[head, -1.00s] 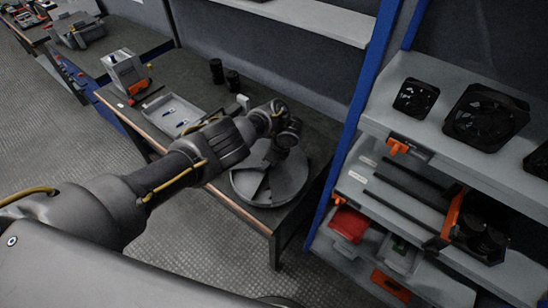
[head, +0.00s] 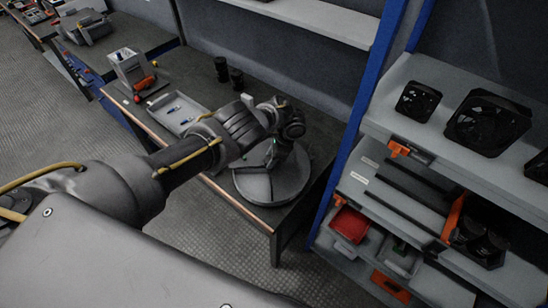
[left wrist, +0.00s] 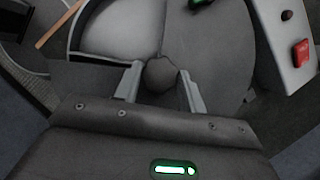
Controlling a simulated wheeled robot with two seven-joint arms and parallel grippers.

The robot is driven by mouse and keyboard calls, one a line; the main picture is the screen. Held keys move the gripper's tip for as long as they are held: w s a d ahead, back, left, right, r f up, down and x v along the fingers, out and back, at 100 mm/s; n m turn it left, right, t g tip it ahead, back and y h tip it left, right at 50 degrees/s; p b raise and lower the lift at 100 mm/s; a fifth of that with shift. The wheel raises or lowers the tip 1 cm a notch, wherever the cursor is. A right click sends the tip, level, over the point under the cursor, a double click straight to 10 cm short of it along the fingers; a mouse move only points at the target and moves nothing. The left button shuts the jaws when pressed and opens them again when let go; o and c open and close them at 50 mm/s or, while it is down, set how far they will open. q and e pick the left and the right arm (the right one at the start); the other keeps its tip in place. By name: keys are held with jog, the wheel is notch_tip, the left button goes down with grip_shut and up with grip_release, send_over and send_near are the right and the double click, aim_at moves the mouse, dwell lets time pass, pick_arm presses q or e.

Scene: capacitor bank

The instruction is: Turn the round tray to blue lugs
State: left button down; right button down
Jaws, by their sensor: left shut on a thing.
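The round grey tray (head: 296,194) sits near the right end of the bench, partly hidden by my left arm. In the left wrist view a lidded disc (left wrist: 214,45) covers much of it, and a paler open sector (left wrist: 112,28) shows at the upper left. No blue lugs can be made out in that sector. My left gripper (left wrist: 160,82) is over the tray's centre, its two fingers closed on the dark round knob (left wrist: 160,72). In the head view the left gripper (head: 272,163) points down at the tray. My right gripper is not in view.
A shallow rectangular tray (head: 160,117) with small blue items lies left on the bench. A grey box (head: 127,68) and two black cylinders (head: 229,74) stand behind. A blue-framed shelf (head: 355,110) rises close on the right. A grey housing with a red button (left wrist: 300,53) borders the wrist view.

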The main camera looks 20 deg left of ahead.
pick_arm(q)
jog(key=shift+w+a+r+n, duration=0.15)
jog(key=shift+n, duration=0.35)
dwell(0.3)
jog(key=c, duration=0.8)
grip_release()
jog(key=shift+c, duration=0.2)
jog(key=p+v, duration=0.1)
jog(key=v, duration=0.9)
jog(key=shift+r, duration=0.3)
jog(key=shift+w, duration=0.1)
